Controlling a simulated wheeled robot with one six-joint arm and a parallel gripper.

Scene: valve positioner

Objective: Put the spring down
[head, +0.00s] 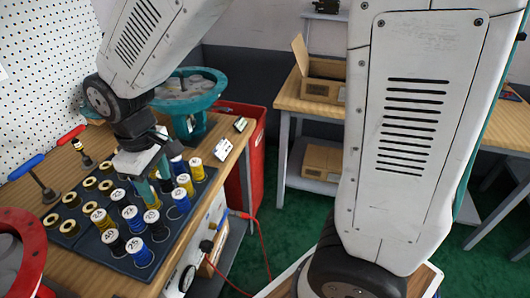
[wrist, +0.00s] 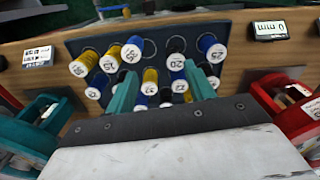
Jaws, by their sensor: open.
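Springs with numbered white caps, in yellow, blue and black, stand in a dark tray (head: 175,238) on the wooden bench. In the head view they include a yellow one (head: 102,220), a blue one (head: 139,252) and a black one (head: 113,243). My gripper (head: 155,181) is low over the tray's middle, among the springs. No spring is visibly clamped. Some springs are hidden behind the fingers.
Brass rings (head: 69,200) fill the tray's left part. A teal fixture (head: 190,104) stands behind, a red rimmed one (head: 22,236) at front left. Small displays (head: 222,149) sit on the bench's right edge.

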